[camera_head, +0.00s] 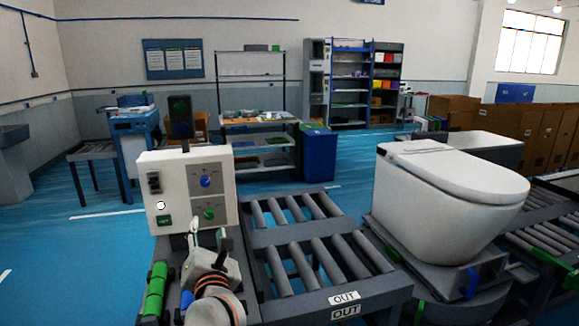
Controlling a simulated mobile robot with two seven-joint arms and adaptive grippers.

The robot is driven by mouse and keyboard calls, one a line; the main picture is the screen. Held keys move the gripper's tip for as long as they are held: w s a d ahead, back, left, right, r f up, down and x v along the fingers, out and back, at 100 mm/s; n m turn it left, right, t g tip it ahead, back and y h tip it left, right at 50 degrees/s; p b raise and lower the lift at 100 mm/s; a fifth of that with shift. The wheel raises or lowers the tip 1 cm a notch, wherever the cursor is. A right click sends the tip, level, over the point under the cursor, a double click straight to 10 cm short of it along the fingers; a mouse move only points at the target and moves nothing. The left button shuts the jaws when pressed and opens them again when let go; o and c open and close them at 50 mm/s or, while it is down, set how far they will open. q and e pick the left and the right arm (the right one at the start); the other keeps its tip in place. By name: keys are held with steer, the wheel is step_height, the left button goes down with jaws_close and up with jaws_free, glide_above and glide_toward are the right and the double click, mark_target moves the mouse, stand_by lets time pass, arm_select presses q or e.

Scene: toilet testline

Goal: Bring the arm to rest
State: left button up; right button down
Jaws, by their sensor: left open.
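My left arm (213,291) reaches up from the bottom edge, left of centre, in the head view. Its gripper (208,233) is open, with its two light fingertips apart and nothing seen between them. The fingers overlap the lower part of a white control box (184,181) in the picture. The box has a black switch, a blue knob, a green knob and a green button. Whether the fingertips touch the box cannot be told. My right gripper is not in view.
A roller conveyor (318,246) marked OUT runs right of my arm. A white toilet (447,195) stands on a carrier at the right. A green roller (155,289) lies at left. A blue bin (318,153), shelves (352,85) and cardboard boxes (538,135) stand behind. Blue floor at left is clear.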

arm_select(q)
steer(key=s+d+f+m+t+h, duration=0.3)
steer(key=s+f+m+h, duration=0.95)
steer(key=m, duration=1.25)
steer(key=s+a+f+m+g+y, duration=0.1)
steer(key=s+f+m+g, duration=0.2)
steer(key=s+f, duration=0.3)
steer(key=s+a+f+m+g+y, duration=0.1)
steer(key=s+f, duration=0.5)
steer(key=f, duration=0.6)
steer(key=s+a+f+m+g+y, duration=0.2)
steer(key=s+f+m+g, duration=0.3)
steer(key=f, duration=0.5)
steer(key=s+m, duration=0.2)
steer(key=shift+m+g, duration=0.3)
steer(key=shift+g, duration=0.1)
